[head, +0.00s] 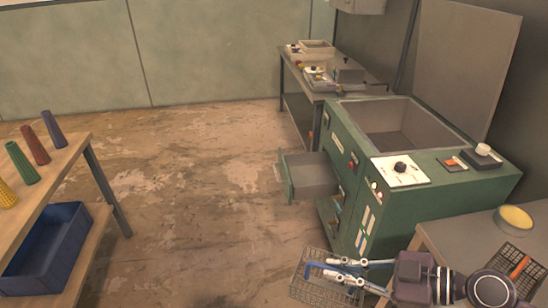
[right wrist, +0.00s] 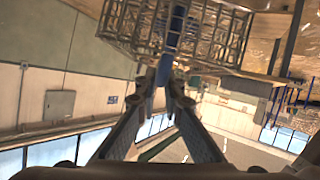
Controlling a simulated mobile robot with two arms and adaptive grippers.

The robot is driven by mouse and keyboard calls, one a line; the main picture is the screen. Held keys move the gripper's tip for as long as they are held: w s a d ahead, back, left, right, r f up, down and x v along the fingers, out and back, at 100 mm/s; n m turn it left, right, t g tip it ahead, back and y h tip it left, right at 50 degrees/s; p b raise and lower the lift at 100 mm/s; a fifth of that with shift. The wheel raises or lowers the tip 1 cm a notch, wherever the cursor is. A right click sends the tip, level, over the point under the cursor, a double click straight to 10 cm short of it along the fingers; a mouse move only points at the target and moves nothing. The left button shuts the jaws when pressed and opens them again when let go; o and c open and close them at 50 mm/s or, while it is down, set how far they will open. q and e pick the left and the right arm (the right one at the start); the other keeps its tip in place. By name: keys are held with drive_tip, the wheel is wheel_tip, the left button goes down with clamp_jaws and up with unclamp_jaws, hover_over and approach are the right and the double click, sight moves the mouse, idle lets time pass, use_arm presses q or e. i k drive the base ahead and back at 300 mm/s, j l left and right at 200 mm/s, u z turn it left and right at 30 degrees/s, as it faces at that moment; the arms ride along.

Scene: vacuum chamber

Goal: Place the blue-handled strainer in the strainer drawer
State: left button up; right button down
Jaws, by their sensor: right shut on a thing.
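The blue-handled strainer is a wire-mesh basket (head: 318,292) with a blue handle (head: 318,267). My right gripper (head: 334,269) is shut on that handle at the lower middle of the head view, with the basket hanging in the air. In the right wrist view the fingers (right wrist: 165,82) close around the blue handle (right wrist: 176,30), and the mesh basket (right wrist: 125,22) lies beyond them. An open drawer (head: 289,178) sticks out to the left from the green machine; the visible part of its inside looks empty. The strainer is apart from it, nearer the camera. My left gripper is out of view.
The green machine (head: 425,205) has an open basin on top. A table (head: 440,240) at the right holds an orange-handled strainer (head: 520,265) and a yellow dish (head: 515,217). A wooden bench (head: 50,185) with coloured cones stands left. The floor between is clear.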

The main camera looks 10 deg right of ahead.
sight(310, 184)
drive_tip(key=i+j+u, duration=0.1)
drive_tip(key=i, duration=1.05)
drive_tip(key=i+j+z, duration=0.15)
drive_tip(key=i+z, duration=0.2)
drive_tip(key=i+j+z, duration=0.85)
drive_tip(key=j, duration=0.15)
drive_tip(key=i+j+z, duration=0.15)
drive_tip(key=j, duration=0.2)
